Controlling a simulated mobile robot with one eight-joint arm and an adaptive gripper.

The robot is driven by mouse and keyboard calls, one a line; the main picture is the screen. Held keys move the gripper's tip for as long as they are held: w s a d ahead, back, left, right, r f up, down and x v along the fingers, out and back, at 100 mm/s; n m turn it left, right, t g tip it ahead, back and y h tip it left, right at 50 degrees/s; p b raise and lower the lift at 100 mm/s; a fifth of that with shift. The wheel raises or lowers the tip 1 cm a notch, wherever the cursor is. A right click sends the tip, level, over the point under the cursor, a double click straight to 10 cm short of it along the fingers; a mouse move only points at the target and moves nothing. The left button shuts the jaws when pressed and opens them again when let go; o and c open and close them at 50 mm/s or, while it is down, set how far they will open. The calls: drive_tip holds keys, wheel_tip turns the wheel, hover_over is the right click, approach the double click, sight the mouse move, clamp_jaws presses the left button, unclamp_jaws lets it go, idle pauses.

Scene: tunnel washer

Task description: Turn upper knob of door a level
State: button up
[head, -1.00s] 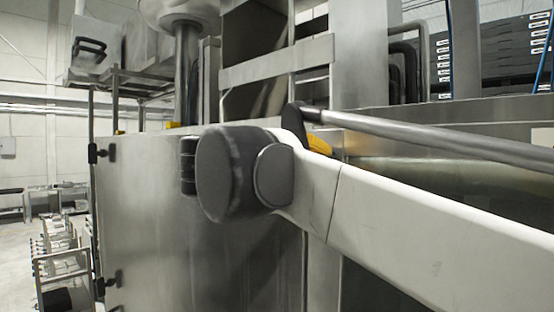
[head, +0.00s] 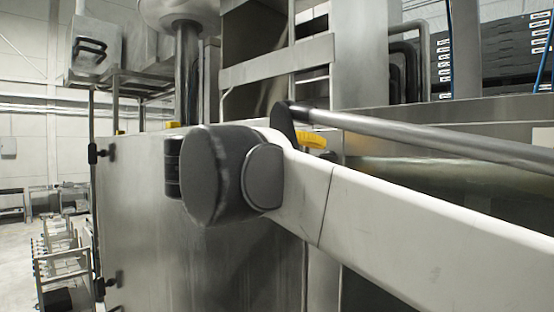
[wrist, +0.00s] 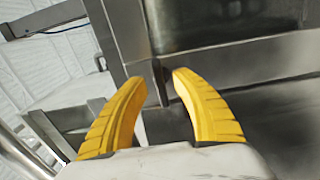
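The door, a broad flat metal panel (head: 140,220), fills the left middle of the head view. A black upper knob (head: 97,153) sits at its left edge, near the top. A similar lower knob (head: 106,284) is below it on the same edge. My gripper has two yellow fingers; in the wrist view (wrist: 158,82) they are spread apart with nothing clearly held between them. I cannot make out either knob in the wrist view.
A grey metal rail (head: 430,135) runs across the right side. Stacked dark crates (head: 490,60) stand behind it. Metal uprights (head: 360,60) rise behind my arm. A wheeled rack (head: 62,265) stands on the floor at the left, with open floor near it.

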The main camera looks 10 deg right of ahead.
drive_tip(key=v, duration=1)
